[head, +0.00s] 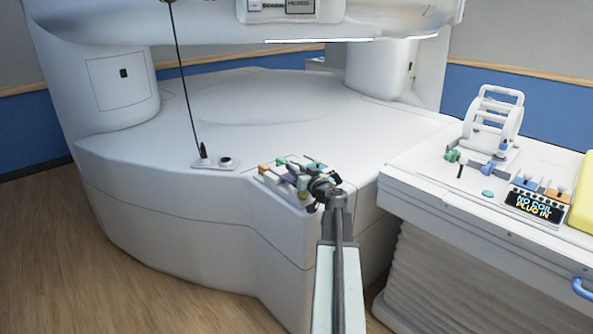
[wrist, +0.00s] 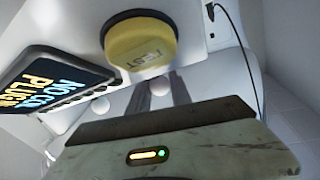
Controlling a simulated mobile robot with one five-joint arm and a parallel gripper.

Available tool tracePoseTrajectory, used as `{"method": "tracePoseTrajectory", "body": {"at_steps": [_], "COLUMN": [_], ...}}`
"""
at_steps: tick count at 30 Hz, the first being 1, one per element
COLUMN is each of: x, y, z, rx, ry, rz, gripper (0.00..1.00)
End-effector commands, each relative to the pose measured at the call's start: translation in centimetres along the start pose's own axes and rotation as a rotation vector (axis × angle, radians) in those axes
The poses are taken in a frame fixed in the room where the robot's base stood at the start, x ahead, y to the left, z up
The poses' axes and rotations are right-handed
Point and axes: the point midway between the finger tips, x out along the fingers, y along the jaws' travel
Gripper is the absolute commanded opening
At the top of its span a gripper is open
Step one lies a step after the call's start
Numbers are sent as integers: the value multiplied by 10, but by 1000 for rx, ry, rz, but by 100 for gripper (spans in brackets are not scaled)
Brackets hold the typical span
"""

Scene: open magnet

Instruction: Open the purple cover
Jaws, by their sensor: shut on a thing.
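The jaws look shut on this knob, though the contact is hard to see. No purple shows in the wrist view, so I cannot tell whether the knob belongs to the cover.
A yellow TEST button (wrist: 140,42) is just beyond the fingers, and a tilted display (wrist: 55,85) is at left. In the head view, a white table (head: 420,195) at right carries a coil frame (head: 494,122) and a NO COIL display (head: 534,207). Open floor lies at left.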

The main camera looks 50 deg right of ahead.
Motion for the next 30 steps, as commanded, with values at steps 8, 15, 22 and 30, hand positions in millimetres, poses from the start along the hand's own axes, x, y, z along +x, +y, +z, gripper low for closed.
{"method": "tracePoseTrajectory", "body": {"at_steps": [8, 15, 22, 30], "x": [27, 27, 27, 9], "y": [-5, -5, -5, -6], "z": [1, 1, 1, 1], "rx": [0, 0, 0, 0], "ry": [-1, -1, -1, -1], "rz": [0, 0, 0, 1], "gripper": [0, 46, 46, 46]}}
